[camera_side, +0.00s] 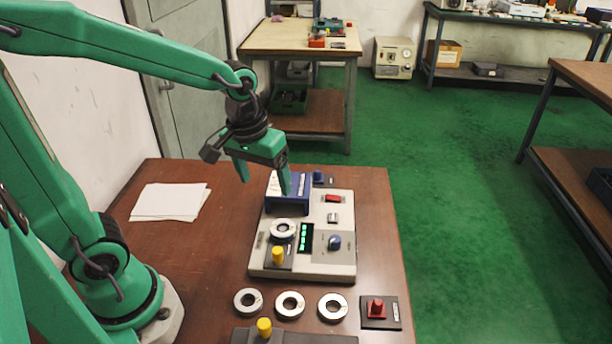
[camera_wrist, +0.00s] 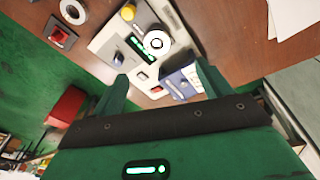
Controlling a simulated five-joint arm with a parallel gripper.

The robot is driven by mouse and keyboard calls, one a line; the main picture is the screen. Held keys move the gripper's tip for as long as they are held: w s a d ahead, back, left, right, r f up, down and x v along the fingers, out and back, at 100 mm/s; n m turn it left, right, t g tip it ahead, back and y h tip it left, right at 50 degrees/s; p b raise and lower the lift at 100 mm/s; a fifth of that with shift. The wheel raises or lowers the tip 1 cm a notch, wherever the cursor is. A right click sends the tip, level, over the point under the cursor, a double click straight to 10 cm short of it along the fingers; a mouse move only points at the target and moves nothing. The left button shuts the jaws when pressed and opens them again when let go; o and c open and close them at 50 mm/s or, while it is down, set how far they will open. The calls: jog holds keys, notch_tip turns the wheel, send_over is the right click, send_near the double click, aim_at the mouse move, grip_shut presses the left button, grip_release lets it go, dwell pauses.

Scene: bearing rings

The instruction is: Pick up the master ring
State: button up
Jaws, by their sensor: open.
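A metal ring (camera_side: 283,230) lies on the grey gauge unit (camera_side: 318,268); it also shows in the wrist view (camera_wrist: 147,43). Three similar metal rings, left (camera_side: 247,302), middle (camera_side: 290,305) and right (camera_side: 333,307), lie in a row on the table in front of the unit. I cannot tell from markings which ring is the master. My gripper (camera_side: 265,187) is open and empty, with its fingers pointing down near a blue box (camera_side: 288,196) at the back of the unit. In the wrist view, the blue box (camera_wrist: 181,86) is near the right finger.
The unit carries a yellow knob (camera_side: 278,254), a blue knob (camera_side: 335,242) and a green display (camera_side: 306,237). A red switch (camera_side: 376,308) sits right of the ring row. White paper (camera_side: 170,201) lies at left. Bare tabletop is left of the unit.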

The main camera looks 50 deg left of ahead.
jog(key=n+g, duration=0.2)
send_over(283, 229)
notch_tip(283, 229, down, 6)
jog(key=shift+r, duration=0.1)
jog(key=shift+f, duration=1.35)
jog(key=shift+f, duration=0.1)
jog(key=shift+f, duration=2.5)
jog(key=c, duration=1.3)
jog(key=shift+r, duration=0.15)
